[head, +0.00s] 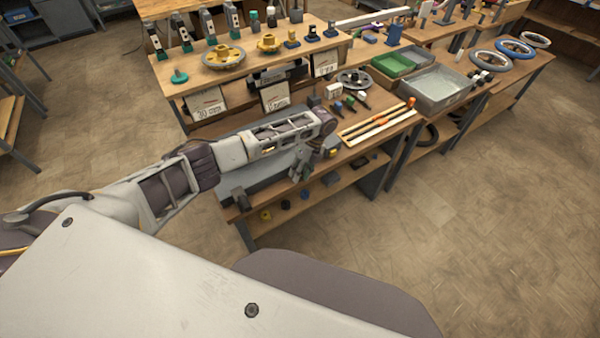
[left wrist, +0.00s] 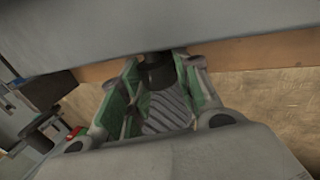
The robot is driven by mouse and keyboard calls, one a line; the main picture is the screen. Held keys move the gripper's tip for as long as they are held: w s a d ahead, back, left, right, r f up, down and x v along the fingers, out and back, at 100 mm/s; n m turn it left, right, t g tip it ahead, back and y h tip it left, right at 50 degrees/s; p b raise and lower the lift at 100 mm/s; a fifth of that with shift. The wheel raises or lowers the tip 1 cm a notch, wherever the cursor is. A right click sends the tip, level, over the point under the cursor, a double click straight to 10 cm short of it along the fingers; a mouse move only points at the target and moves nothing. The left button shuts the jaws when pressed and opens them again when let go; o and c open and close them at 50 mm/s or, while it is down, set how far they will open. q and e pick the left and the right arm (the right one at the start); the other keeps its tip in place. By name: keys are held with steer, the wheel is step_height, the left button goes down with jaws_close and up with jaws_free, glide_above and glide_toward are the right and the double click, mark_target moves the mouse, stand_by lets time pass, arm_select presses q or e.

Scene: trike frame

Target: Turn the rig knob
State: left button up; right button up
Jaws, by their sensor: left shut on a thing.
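The rig is a long grey body (head: 262,178) lying along the front of the wooden workbench; its grey face fills the top of the left wrist view (left wrist: 150,35). A dark round knob (left wrist: 157,72) sticks out from the face. My left gripper (head: 300,172) is at the rig's front edge. In the left wrist view its green-lined fingers (left wrist: 160,84) stand on both sides of the knob and are shut on it. The knob is hidden behind the gripper in the head view. My right gripper is not in view.
A dark cylinder (head: 240,198) sits at the rig's left end. Small coloured parts (head: 285,205) lie on the shelf below. A raised shelf (head: 240,75) with parts stands behind. The floor at right is clear.

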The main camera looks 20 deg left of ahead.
arm_select(q)
steer(key=o, duration=1)
steer(key=shift+o, duration=0.2)
steer(key=shift+r, duration=0.1)
steer(key=v, duration=1.2)
steer(key=shift+a, duration=0.1)
